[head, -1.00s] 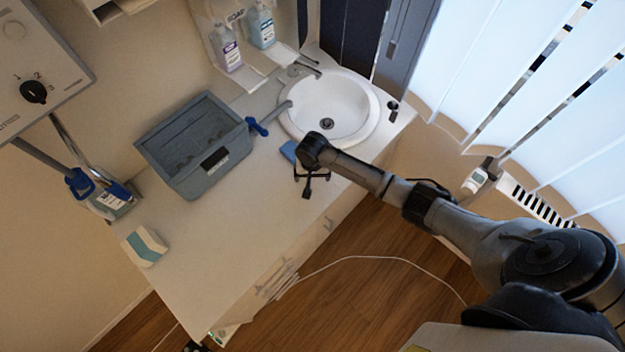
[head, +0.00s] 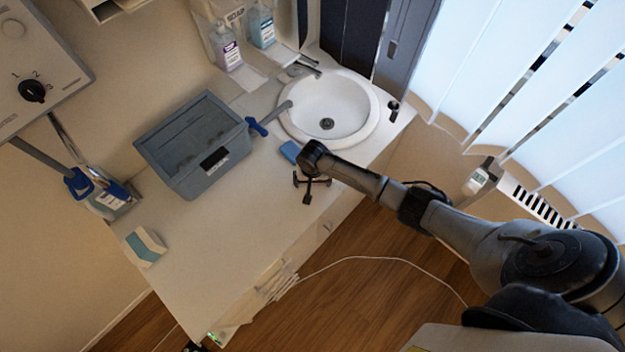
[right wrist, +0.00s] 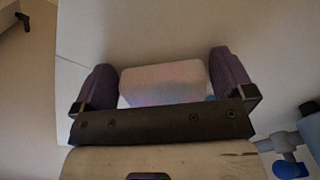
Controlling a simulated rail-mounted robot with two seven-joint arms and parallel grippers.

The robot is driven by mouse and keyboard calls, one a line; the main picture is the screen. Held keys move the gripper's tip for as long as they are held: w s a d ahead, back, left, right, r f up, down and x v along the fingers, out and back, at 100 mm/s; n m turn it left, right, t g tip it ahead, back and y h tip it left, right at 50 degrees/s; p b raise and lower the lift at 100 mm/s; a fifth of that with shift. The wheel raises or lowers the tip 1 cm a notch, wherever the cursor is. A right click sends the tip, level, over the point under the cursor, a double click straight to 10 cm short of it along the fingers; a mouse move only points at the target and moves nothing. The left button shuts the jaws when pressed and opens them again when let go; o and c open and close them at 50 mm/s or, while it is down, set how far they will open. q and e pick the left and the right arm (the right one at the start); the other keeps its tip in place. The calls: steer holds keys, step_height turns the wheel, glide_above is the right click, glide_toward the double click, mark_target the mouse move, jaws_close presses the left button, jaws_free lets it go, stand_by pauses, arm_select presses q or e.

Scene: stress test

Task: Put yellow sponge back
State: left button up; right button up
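No clearly yellow sponge shows in either view. A pale pinkish block (right wrist: 165,82) lies between the fingers of my right gripper (right wrist: 165,90) in the right wrist view. Narrow gaps seem to separate it from the fingers, and its lower part is hidden; I cannot tell whether it is the sponge. In the head view my right gripper (head: 311,183) is open above the counter's front edge, below the sink. A blue flat item (head: 290,151) lies just beside its wrist. A white-and-teal block (head: 146,246) sits at the counter's left end. My left gripper is not in view.
A grey bin (head: 196,145) stands on the counter (head: 215,235), left of the white sink (head: 328,108). Soap bottles (head: 229,50) hang at the back. The counter's middle front is clear.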

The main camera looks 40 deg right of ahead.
steer(key=shift+r, duration=0.1)
steer(key=shift+r, duration=0.35)
step_height(320, 180, up, 10)
steer(key=shift+f+p, duration=0.2)
steer(key=shift+p, duration=0.45)
steer(key=s+a+n+t+y, duration=0.15)
steer(key=s+a+n, duration=0.55)
steer(key=s, duration=0.7)
steer(key=s+r+n+t, duration=0.1)
steer(key=s+r, duration=0.2)
steer(key=s, duration=0.3)
steer(key=s+r+n+t+h, duration=0.1)
steer(key=s+r, duration=0.2)
steer(key=s, duration=0.4)
steer(key=shift+s+a+r+n, duration=0.15)
steer(key=shift+s+a+n, duration=0.05)
steer(key=shift+a+n, duration=0.2)
steer(key=shift+r, duration=0.15)
